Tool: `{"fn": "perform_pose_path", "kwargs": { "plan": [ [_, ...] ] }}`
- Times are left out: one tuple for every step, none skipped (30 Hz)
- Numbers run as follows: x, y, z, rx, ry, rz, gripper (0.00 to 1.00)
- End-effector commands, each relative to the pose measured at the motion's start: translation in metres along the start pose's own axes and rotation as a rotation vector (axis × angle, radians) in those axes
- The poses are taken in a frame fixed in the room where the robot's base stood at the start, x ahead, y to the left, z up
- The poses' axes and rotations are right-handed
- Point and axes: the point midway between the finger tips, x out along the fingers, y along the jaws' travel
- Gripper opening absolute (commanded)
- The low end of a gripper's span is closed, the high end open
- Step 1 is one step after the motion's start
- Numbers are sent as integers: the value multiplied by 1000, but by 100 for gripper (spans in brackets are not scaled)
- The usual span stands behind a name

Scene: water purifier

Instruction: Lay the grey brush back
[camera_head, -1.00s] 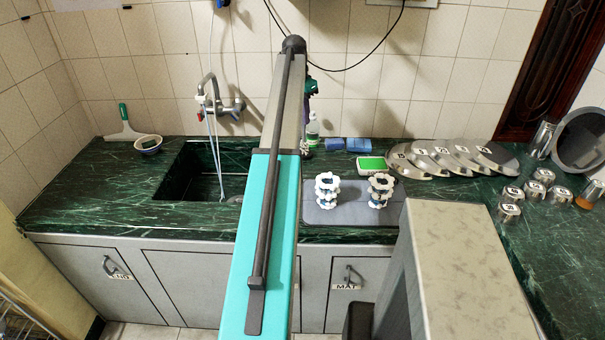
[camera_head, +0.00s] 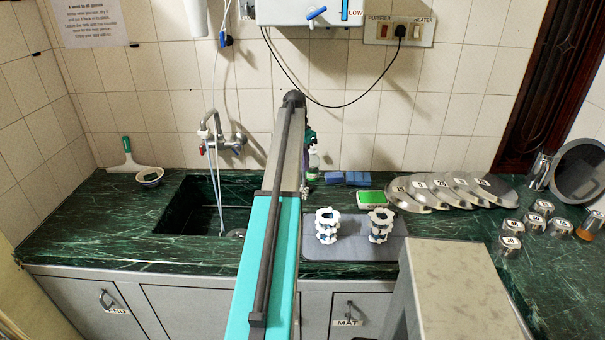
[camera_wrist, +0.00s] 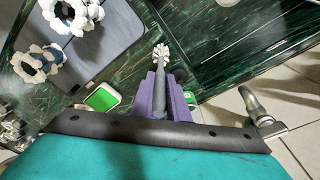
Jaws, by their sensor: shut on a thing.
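In the wrist view my gripper (camera_wrist: 160,80) has purple fingers shut on the grey brush (camera_wrist: 160,54). Its pale bristle head sticks out past the fingertips, and its grey handle runs back between them. The brush appears held above the dark green counter, close to the sink-side area. In the head view my own arm hides most of the gripper and the brush. The grey mat (camera_head: 340,252) lies on the counter right of my arm, with two white ringed holders (camera_head: 327,226) (camera_head: 380,225) on it. No clear resting place for the brush stands out.
The sink (camera_head: 200,208) with its tap (camera_head: 220,140) lies left of my arm. A green-topped box (camera_head: 371,198), blue sponges (camera_head: 345,179), a bottle (camera_head: 313,162), several steel lids (camera_head: 440,190) and several steel cups (camera_head: 542,208) stand behind and right. The counter left of the sink is mostly clear.

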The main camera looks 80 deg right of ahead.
Motion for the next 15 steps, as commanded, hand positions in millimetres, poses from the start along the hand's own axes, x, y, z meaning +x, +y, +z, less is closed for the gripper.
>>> {"fn": "perform_pose_path", "kwargs": {
  "plan": [
    [0, 0, 0, 0, 0, 0, 0],
    [0, 0, 0, 0, 0, 0, 0],
    [0, 0, 0, 0, 0, 0, 0],
    [0, 0, 0, 0, 0, 0, 0],
    [1, 0, 0, 0, 0, 0, 0],
    [3, 0, 1, 0, 0, 0, 0],
    [4, 0, 1, 0, 0, 0, 0],
    [6, 0, 1, 0, 0, 0, 0],
    [10, 0, 2, 0, 0, 1, 0],
    [13, 0, 2, 0, -1, 1, 0],
    [16, 1, 3, 0, -2, 2, 0],
    [21, 1, 4, 0, -2, 2, 0],
    [25, 1, 5, 0, -1, 1, 0],
    [27, 0, 5, 0, -1, 1, 0],
    [30, 0, 5, 0, -1, 1, 0]
  ]
}}
